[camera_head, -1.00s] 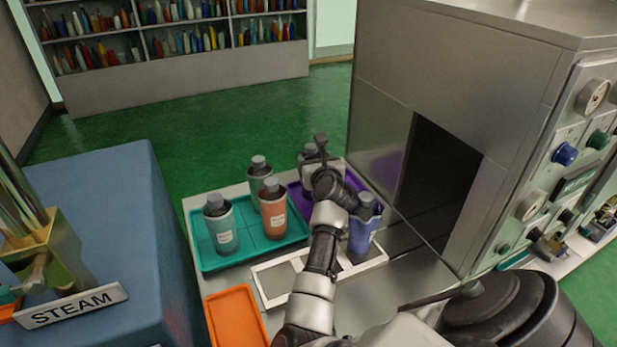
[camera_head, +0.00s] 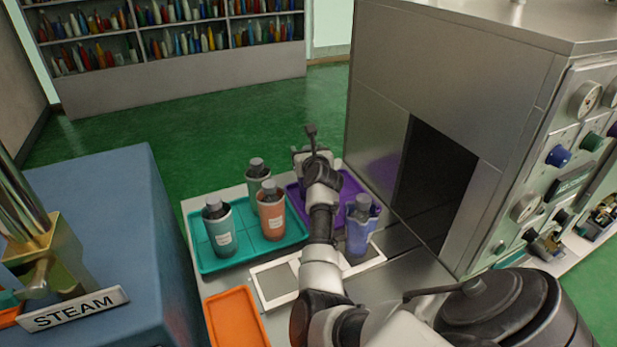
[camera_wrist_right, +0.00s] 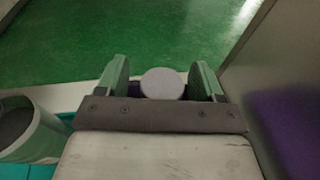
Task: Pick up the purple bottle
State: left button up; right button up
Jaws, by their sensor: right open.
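My right gripper (camera_head: 312,152) is open over the purple tray (camera_head: 349,187). In the right wrist view its two fingers (camera_wrist_right: 162,85) stand on either side of a round grey cap (camera_wrist_right: 162,83), with a gap on each side. The body under that cap is hidden by my gripper, so its colour cannot be told. A blue-violet bottle (camera_head: 360,231) with a dark cap stands upright on the right part of the white-framed plate (camera_head: 274,283), to the right of my right arm. My left gripper is not in view.
A teal tray (camera_head: 243,247) on the left holds a teal bottle (camera_head: 220,232), an orange bottle (camera_head: 271,214) and a grey-green bottle (camera_head: 257,177). An orange tray (camera_head: 236,318) lies in front. A metal machine (camera_head: 440,85) with a dark opening stands close on the right.

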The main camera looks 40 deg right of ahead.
grip_shut()
dwell(0.3)
